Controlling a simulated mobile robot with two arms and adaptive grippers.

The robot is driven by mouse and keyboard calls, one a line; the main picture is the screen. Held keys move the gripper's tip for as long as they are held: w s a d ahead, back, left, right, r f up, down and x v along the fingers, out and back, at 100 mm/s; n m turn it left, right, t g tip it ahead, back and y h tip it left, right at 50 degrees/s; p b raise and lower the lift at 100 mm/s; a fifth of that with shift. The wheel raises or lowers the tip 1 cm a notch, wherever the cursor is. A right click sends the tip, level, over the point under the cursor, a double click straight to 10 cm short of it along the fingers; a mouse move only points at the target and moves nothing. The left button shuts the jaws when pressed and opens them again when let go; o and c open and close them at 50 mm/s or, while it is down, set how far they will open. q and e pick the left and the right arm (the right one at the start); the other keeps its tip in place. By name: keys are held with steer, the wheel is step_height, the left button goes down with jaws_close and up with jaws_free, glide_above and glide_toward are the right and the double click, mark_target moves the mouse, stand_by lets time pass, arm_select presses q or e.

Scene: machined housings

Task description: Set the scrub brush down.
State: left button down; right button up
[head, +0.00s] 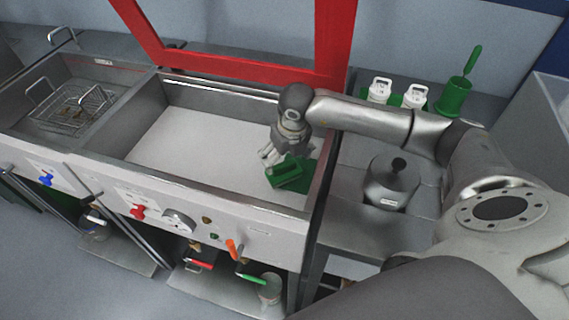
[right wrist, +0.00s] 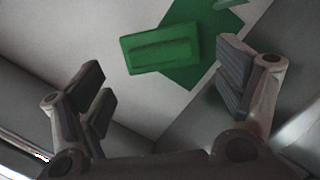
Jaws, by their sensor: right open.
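The scrub brush (head: 285,175) is a green block near the right end of the wide, pale-floored basin (head: 190,150). In the right wrist view the brush (right wrist: 160,48) lies partly over a flat green patch (right wrist: 205,45) and partly over the pale floor. My right gripper (right wrist: 165,90) is open, with its fingers spread wide. The brush shows beyond and between the fingers, apart from both. In the head view the right gripper (head: 270,156) hangs just above the brush and hides part of it. The left gripper is not in view.
A wire basket (head: 72,110) stands in the left basin. A red frame (head: 230,62) rises along the basin's back edge. A metal vessel with a black knob (head: 392,182) stands right of the basin. White bottles (head: 380,90) and a green holder (head: 453,97) stand behind my right arm.

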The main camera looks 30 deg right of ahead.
steer(key=v, duration=0.7)
steer(key=shift+r+b, duration=0.25)
steer(key=shift+b, duration=0.1)
steer(key=shift+c, duration=0.4)
stand_by(0.5)
